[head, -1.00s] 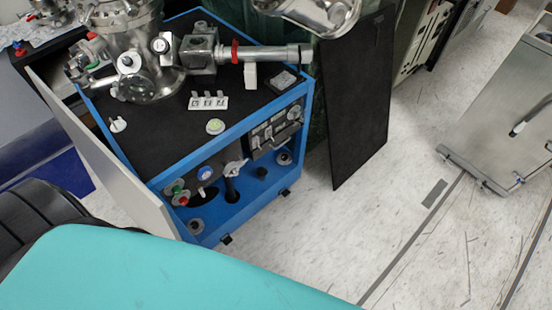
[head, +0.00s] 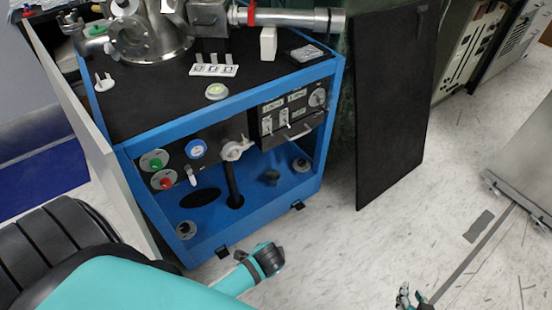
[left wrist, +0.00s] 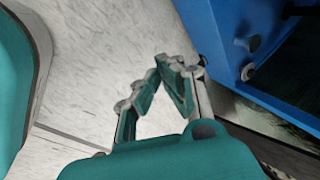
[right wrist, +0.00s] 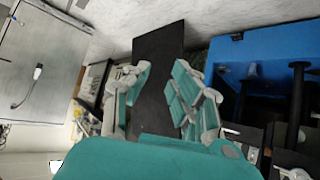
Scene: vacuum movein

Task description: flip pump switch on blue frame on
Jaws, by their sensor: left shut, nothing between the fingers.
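The blue frame (head: 333,105) stands at the upper left of the head view, its front facing me. A dark front panel carries a green button (head: 155,163), a red button (head: 165,182), a blue dial (head: 196,149) and a small white toggle (head: 193,178). A black control box (head: 300,117) at right has small light levers. I cannot tell which one is the pump switch. My right gripper (right wrist: 162,68) is open and empty; it shows at the bottom of the head view (head: 405,296), apart from the frame. My left gripper (left wrist: 162,64) is shut and empty, beside the frame's blue edge.
A dark upright panel (head: 393,110) leans right of the frame. A pale board (head: 85,130) stands along its left side. Metal chamber parts (head: 140,35) sit on the black top. A metal cart (head: 525,165) stands far right. The floor (head: 375,240) between is clear.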

